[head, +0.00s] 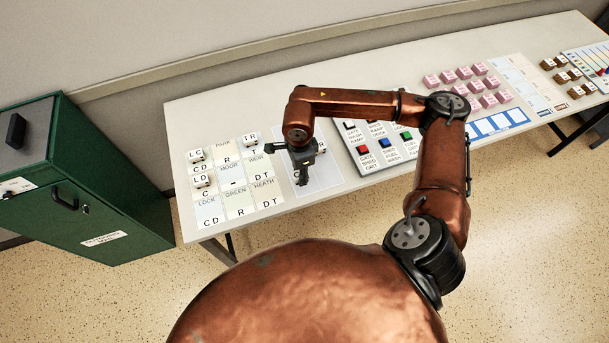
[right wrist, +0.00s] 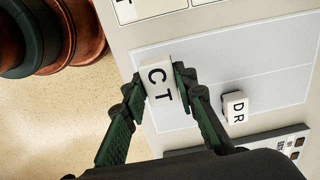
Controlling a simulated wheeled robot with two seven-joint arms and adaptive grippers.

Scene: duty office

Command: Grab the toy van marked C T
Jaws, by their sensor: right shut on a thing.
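The toy van marked C T (right wrist: 158,84) is a small white block with black letters, seen in the right wrist view. My right gripper (head: 301,174) is shut on it, one finger on each side. In the head view the gripper points down over the pale grey panel (head: 325,180) on the table, and it mostly hides the van there. Whether the van touches the panel is hard to tell. My left gripper is not in view.
Vans marked L C (head: 195,156), L D (head: 202,181) and T R (head: 250,139) stand on a labelled grid left of the gripper. A button panel (head: 375,150), pink blocks (head: 467,85) and brown blocks (head: 567,75) lie rightward. A green cabinet (head: 100,190) stands left.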

